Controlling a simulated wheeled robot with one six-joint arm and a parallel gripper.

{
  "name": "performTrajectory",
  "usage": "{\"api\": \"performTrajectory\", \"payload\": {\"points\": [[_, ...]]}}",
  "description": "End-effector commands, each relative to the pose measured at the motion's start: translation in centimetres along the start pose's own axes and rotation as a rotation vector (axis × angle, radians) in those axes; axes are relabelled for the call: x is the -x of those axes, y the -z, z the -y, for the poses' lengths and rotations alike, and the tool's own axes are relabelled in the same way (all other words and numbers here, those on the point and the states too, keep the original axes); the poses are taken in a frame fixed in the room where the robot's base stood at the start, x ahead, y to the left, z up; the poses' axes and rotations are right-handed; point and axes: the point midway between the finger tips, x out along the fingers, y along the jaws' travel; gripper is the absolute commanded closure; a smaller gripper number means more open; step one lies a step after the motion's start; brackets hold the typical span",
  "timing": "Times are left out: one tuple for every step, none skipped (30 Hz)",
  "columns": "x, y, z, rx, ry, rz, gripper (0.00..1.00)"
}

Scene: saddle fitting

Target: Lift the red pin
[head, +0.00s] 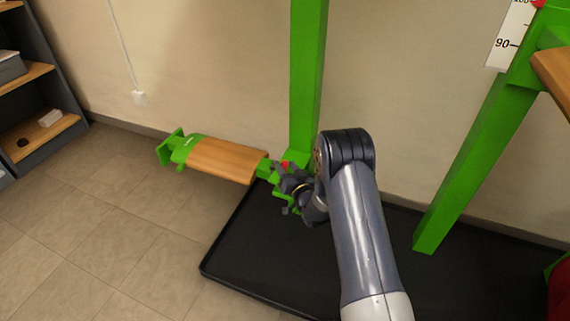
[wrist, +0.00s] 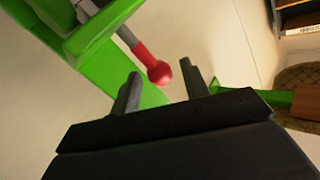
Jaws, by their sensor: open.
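The red pin (wrist: 152,66) has a round red knob and a grey shaft that enters a green bracket (wrist: 98,35) in the wrist view. In the head view only a small red spot of the pin (head: 285,163) shows beside the green post (head: 306,80). My gripper (wrist: 162,85) is open. Its two fingers stand apart, one on each side of the knob in the wrist picture. I cannot tell whether either finger touches it. In the head view my gripper (head: 293,185) is at the bracket near the foot of the post, partly hidden by my arm.
A wooden saddle board (head: 222,160) on a green arm sticks out left of the post. A black rimmed mat (head: 265,255) lies below. Another green leg (head: 470,165) stands at right, with a white scale (head: 508,40) above. A dark shelf (head: 35,90) stands far left. Tiled floor is clear at left.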

Motion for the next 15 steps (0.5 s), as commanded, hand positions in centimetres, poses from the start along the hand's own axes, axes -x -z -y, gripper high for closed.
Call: {"api": "performTrajectory", "payload": {"points": [[1.0,0.2,0.0,-0.001,-0.002,0.002,0.57],[1.6,0.2,0.0,-0.001,-0.004,0.003,0.57],[2.4,0.2,0.0,0.0,-0.004,0.003,0.57],[3.0,0.2,0.0,0.0,-0.004,0.002,0.57],[3.6,0.2,0.0,-0.001,-0.004,0.003,0.57],[4.4,0.2,0.0,-0.001,-0.003,0.002,0.57],[4.9,0.2,0.0,-0.001,-0.003,0.003,0.57],[5.5,0.2,0.0,-0.001,-0.003,0.003,0.57],[6.2,0.2,0.0,0.0,-0.002,0.002,0.57],[6.6,0.2,0.0,0.0,-0.003,0.002,0.57],[7.1,0.1,0.0,0.0,-0.003,0.002,0.57],[7.6,0.1,0.0,0.0,-0.002,0.002,0.57],[7.9,0.1,0.0,0.0,-0.002,0.002,0.57],[8.2,0.1,0.0,0.0,-0.001,0.001,0.57],[8.5,0.1,0.0,0.0,-0.001,0.0,0.57]]}}
